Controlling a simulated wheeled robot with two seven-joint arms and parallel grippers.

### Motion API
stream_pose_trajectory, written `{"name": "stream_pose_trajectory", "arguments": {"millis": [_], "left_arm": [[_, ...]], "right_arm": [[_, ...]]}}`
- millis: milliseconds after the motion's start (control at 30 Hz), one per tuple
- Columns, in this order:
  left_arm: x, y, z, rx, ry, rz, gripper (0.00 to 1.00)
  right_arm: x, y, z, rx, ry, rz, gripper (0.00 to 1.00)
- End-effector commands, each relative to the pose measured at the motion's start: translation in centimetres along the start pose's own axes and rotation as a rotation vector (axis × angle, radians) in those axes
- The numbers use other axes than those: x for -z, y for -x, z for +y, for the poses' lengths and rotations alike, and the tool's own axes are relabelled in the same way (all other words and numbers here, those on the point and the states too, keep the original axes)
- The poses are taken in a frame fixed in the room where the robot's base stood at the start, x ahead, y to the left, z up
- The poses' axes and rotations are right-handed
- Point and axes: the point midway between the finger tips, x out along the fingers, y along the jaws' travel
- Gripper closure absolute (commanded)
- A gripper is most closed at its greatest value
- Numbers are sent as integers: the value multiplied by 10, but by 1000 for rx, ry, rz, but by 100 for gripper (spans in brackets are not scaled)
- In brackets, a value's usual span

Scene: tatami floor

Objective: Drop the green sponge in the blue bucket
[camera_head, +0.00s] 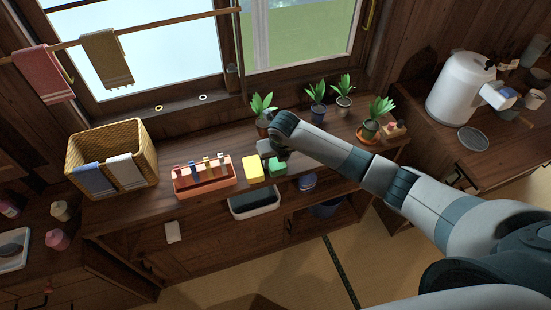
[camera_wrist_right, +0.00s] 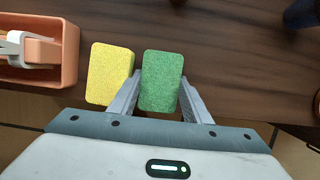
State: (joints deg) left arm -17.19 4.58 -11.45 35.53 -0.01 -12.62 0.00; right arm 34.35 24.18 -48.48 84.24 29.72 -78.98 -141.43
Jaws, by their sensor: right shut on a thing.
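The green sponge (camera_wrist_right: 161,80) is between the two fingers of my right gripper (camera_wrist_right: 160,88), which is shut on it. In the head view the green sponge (camera_head: 278,169) shows below my right gripper (camera_head: 272,156), at the front of the wooden counter. I cannot tell if it still touches the counter. A dark blue bucket (camera_head: 325,208) appears partly hidden on the lower shelf under the counter, below and to the right of the sponge. My left gripper is not in view.
A yellow sponge (camera_head: 253,168) lies just left of the green one. Left of it stand an orange caddy (camera_head: 205,188) and a wicker basket (camera_head: 112,140). Potted plants (camera_head: 317,96) line the back. A white-rimmed basin (camera_head: 254,205) and a blue round container (camera_head: 306,182) are near the counter's front.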

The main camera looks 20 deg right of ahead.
Motion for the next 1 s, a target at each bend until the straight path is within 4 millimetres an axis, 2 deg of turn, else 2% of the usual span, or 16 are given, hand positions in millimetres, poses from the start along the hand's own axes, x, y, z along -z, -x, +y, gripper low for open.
{"name": "stream_pose_trajectory", "arguments": {"millis": [133,167,200,667,867,1000], "left_arm": [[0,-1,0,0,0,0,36],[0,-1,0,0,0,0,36],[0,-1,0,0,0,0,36],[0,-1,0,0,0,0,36],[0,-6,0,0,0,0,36],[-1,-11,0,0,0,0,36]], "right_arm": [[0,-2,0,0,0,0,77],[0,-2,0,0,0,0,54],[0,-2,0,0,0,0,48],[0,3,-1,1,0,0,48],[-1,20,-1,0,0,-3,48],[-1,40,-1,1,1,-4,48]]}}
